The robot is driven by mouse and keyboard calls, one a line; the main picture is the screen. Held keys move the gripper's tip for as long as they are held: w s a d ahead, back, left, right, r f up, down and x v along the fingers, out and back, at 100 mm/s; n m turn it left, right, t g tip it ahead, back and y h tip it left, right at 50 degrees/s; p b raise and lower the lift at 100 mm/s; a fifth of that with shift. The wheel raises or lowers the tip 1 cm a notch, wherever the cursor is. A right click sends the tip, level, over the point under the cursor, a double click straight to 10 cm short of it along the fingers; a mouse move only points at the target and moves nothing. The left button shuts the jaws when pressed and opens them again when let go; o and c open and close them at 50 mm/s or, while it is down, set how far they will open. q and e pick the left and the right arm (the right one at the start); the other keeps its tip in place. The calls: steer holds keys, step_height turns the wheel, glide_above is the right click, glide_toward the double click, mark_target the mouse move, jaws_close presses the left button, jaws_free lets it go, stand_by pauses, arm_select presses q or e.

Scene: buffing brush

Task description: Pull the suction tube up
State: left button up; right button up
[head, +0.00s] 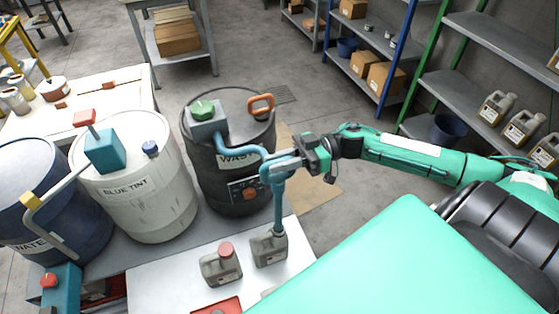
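The suction tube (279,205) is blue. It runs from a grey pump with a green knob on the black waste drum (205,160), bends over to the right and drops upright. Its lower end meets the top of a small grey canister (269,250); whether the tip is inside the mouth is hidden. My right gripper (284,164) reaches in from the right and is at the tube's upper bend, with its fingers overlapping the tube. I cannot tell whether they are closed on it. My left gripper is not in view.
A second grey canister with a red cap (221,264) stands to the left on the white bench top (150,278). A white blue-tint drum (150,205) and a blue water drum (75,225) stand further left. Shelves (475,80) line the right back.

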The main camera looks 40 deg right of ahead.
jaws_close()
steer(key=shift+r+p, duration=0.5)
steer(key=shift+r, duration=0.05)
step_height(320, 180, up, 23)
steer(key=p, duration=1.7)
steer(key=shift+w+r, duration=0.1)
steer(key=shift+r, duration=0.05)
steer(key=o, duration=0.7)
jaws_free()
steer(key=shift+d, duration=0.1)
